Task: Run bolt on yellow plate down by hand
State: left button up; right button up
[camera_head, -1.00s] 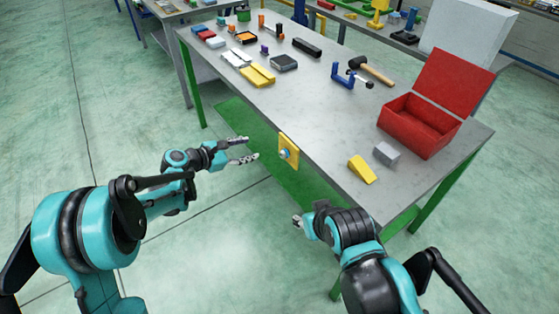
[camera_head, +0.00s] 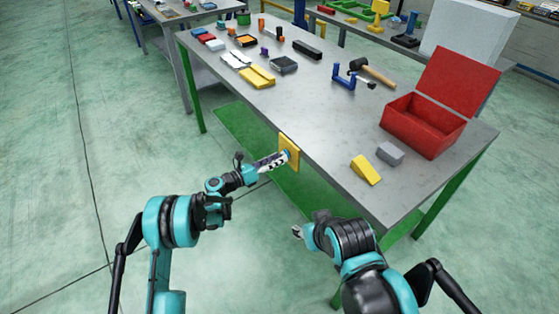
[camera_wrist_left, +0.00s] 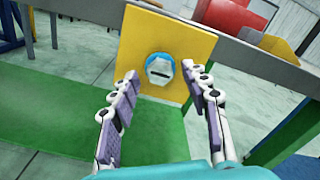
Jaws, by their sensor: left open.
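The yellow plate (camera_head: 290,145) is upright at the front edge of the grey workbench. In the left wrist view the yellow plate (camera_wrist_left: 190,38) carries a bolt (camera_wrist_left: 159,69) with a pale slotted head and a blue rim around it. My left gripper (camera_head: 287,157) is at the plate. In the left wrist view its two fingers (camera_wrist_left: 165,84) are open, one on either side below the bolt head; I cannot tell whether they touch it. In the head view the gripper hides the bolt. My right gripper (camera_head: 297,232) is low in front of the bench, away from the plate; its fingers are mostly hidden.
On the grey workbench (camera_head: 310,110) lie a red open toolbox (camera_head: 423,122), a yellow wedge (camera_head: 366,169), a grey block (camera_head: 390,153), a hammer (camera_head: 372,70) and a blue clamp (camera_head: 344,77). A green lower shelf (camera_head: 240,130) is under the bench. The floor in front is clear.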

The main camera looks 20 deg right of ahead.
pick_arm(q)
jog(key=shift+x, duration=0.8)
grip_shut()
